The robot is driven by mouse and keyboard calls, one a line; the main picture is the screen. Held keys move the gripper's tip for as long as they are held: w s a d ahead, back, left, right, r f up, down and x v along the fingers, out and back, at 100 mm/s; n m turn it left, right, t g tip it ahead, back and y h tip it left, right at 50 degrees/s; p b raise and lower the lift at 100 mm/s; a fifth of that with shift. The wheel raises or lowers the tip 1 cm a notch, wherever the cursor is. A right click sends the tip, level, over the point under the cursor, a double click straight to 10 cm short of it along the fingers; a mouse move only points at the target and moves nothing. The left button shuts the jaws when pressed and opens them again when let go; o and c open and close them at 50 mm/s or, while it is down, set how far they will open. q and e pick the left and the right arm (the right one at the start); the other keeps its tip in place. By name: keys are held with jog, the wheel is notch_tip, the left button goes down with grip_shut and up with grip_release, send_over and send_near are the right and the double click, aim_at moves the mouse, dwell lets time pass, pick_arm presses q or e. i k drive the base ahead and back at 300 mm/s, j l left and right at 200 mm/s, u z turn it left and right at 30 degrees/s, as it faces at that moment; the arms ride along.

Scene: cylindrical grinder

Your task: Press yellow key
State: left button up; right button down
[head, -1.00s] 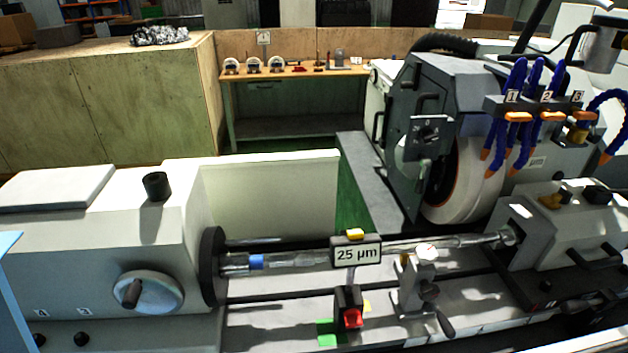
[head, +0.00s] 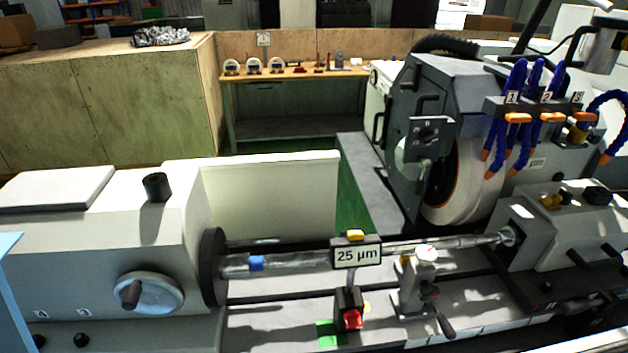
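A small yellow key (head: 355,235) sits on top of a dark-framed display (head: 357,255) that reads "25 µm", in the lower middle of the head view. The display stands on a thin post above a black base (head: 348,303) with a red part (head: 352,319) on its front. Nothing touches or covers the yellow key. Neither of my grippers shows in the head view.
A shiny shaft (head: 300,262) with a blue band runs behind the display, between the left headstock (head: 150,230) and the right tailstock (head: 560,235). A clamp with a lever (head: 425,270) stands just right of the display. A large grinding wheel (head: 465,185) is behind.

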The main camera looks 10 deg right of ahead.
aim_at(357, 234)
jog(key=i+l+u, duration=0.15)
jog(key=u, duration=0.15)
jog(key=i+l+u, duration=0.1)
jog(key=l+u, duration=0.5)
jog(key=i+l, duration=0.05)
jog(key=l, duration=0.05)
